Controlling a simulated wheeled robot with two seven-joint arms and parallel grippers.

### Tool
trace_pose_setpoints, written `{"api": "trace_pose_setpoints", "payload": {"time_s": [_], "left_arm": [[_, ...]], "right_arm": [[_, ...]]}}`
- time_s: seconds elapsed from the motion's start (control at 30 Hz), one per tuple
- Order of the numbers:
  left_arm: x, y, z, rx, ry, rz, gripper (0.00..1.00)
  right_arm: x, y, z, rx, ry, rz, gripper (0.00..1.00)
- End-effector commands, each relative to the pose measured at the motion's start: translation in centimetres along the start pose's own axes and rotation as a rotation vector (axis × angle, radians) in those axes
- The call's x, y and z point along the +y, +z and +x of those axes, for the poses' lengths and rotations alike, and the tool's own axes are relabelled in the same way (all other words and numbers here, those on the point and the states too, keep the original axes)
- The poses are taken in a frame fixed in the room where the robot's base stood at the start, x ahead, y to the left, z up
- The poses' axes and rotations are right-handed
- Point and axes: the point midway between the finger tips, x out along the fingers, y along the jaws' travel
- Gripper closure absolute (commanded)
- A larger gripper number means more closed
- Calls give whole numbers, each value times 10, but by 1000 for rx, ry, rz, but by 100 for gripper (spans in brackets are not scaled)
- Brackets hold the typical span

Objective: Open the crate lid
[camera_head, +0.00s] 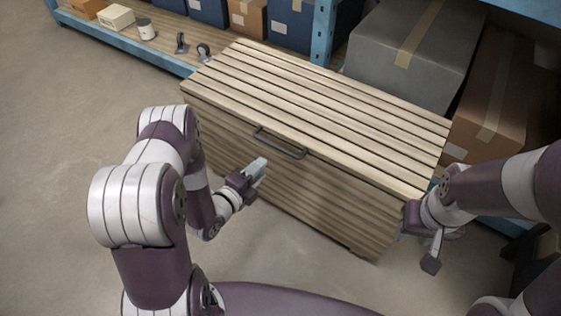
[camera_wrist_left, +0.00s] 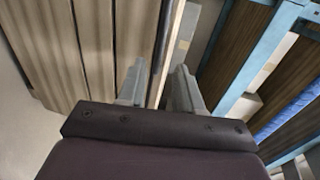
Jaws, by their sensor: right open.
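The crate (camera_head: 290,165) is a wooden slatted chest standing on the floor in the head view. Its slatted lid (camera_head: 320,105) lies flat and shut on top, with a dark bar handle (camera_head: 280,143) at the front edge. My left gripper (camera_head: 257,170) is in front of the crate, just below the handle in the picture. The left wrist view shows its two fingers (camera_wrist_left: 160,88) apart, with wooden slats beyond them; I cannot tell whether they touch anything. My right gripper (camera_head: 420,240) is open by the crate's right front corner, partly hidden by its own wrist.
A blue-framed shelf (camera_head: 323,32) stands behind the crate. It holds a large grey box (camera_head: 410,60), a brown carton (camera_head: 492,105), smaller boxes, a can (camera_head: 146,29) and two casters (camera_head: 203,52). The concrete floor (camera_head: 60,130) at left is clear.

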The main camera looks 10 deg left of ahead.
Motion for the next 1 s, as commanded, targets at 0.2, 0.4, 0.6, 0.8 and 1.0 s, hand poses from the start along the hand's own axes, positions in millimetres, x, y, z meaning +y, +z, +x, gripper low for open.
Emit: {"api": "trace_pose_setpoints", "payload": {"time_s": [0.2, 0.4, 0.6, 0.8, 1.0], "left_arm": [[2, -1, 56, 5, -3, 2, 65], [1, -1, 98, 1, 0, -2, 65], [-1, 0, 114, 0, 2, -3, 65], [-2, 0, 115, -1, 2, -4, 65], [-2, 0, 114, -1, 2, -4, 100]], "right_arm": [[0, 2, 22, 0, 0, 0, 57], [0, 4, 36, 0, 0, 0, 57], [0, 5, 39, 0, 0, 0, 57], [0, 5, 38, 0, 0, 0, 57], [0, 5, 39, 0, 0, 0, 57]]}}
